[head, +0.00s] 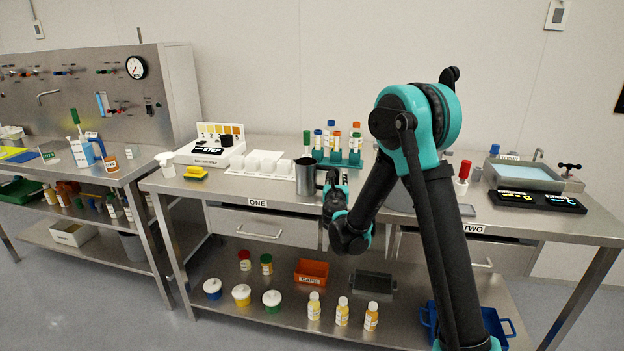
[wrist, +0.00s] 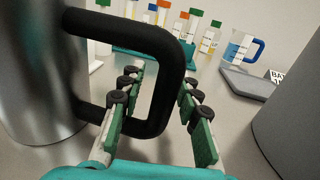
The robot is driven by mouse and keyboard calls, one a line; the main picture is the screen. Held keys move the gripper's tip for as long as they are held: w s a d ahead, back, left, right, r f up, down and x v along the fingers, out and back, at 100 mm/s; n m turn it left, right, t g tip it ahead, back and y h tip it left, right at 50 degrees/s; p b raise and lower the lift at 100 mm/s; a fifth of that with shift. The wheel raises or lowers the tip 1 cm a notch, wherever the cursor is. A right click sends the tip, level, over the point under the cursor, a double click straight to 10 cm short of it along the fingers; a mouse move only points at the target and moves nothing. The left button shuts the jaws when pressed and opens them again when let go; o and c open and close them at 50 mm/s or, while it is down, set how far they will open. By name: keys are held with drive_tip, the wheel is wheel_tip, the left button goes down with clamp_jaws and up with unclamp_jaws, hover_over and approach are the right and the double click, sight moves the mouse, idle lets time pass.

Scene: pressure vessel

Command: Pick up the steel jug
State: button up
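The steel jug (head: 306,177) stands upright on the bench, beside the white blocks and in front of the tube rack. In the wrist view its grey wall (wrist: 38,75) fills the left side, and its black handle (wrist: 172,65) reaches to the right. My gripper (head: 331,186) is at the jug's right side, at handle height. In the wrist view my gripper (wrist: 158,105) is open, its green-padded fingers apart, with the handle's outer part between them. A gap shows at the right finger; contact at the left finger cannot be told.
A tube rack (head: 338,158) with coloured caps stands close behind the jug. A large grey rounded object (wrist: 292,115) is close on the right of my gripper. White blocks (head: 264,163) are left of the jug.

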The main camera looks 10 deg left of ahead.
clamp_jaws()
idle(0.5)
